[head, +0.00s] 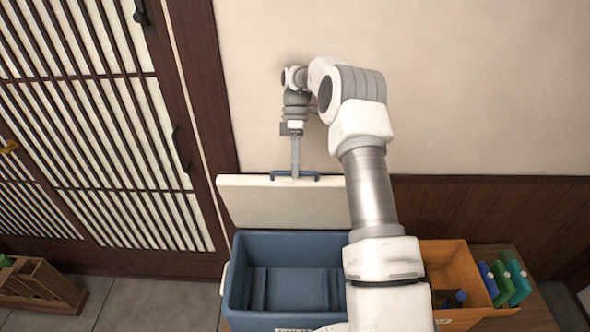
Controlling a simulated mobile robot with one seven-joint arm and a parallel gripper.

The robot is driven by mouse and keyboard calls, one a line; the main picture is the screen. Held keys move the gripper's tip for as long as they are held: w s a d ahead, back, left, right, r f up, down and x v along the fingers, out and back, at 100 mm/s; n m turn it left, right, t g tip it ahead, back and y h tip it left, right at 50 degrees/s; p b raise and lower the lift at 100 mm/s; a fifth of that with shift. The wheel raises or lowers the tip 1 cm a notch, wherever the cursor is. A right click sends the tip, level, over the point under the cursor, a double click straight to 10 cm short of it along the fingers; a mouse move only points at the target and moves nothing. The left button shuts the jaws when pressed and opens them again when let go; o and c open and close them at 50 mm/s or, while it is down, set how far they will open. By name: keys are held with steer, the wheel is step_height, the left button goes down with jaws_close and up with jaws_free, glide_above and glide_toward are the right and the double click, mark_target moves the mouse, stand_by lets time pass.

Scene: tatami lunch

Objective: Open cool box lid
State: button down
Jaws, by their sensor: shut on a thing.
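The cool box (242,281) is blue and stands below my arm in the head view. Its cream lid (250,207) stands raised at the back of the box, near the wall, so the blue inside shows. A blue handle (309,180) runs along the lid's upper edge. My gripper (295,174) points down and is shut on this handle. My arm hides the right part of the lid and of the box.
An orange crate (455,262) stands right of the cool box, with a dark blue item inside. Green and blue bottles (517,279) stand beside it. A slatted sliding door (110,130) is at left. A wooden rack (38,285) sits at lower left.

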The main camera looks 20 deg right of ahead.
steer(key=shift+w+d+f, duration=0.15)
steer(key=shift+f, duration=0.25)
steer(key=c, duration=0.9)
jaws_free()
steer(key=shift+w, duration=0.1)
steer(key=shift+o, duration=0.2)
steer(key=shift+r, duration=0.15)
steer(key=shift+r, duration=0.2)
steer(key=r, duration=0.2)
steer(key=r+b, duration=0.1)
steer(key=r, duration=0.1)
steer(key=shift+s+d, duration=0.25)
steer(key=shift+d, duration=0.15)
steer(key=s+d+r+b, duration=0.2)
steer(key=s+d+r, duration=0.4)
steer(key=d, duration=0.2)
steer(key=shift+s+d+r, duration=0.25)
steer(key=shift+d+r, duration=0.05)
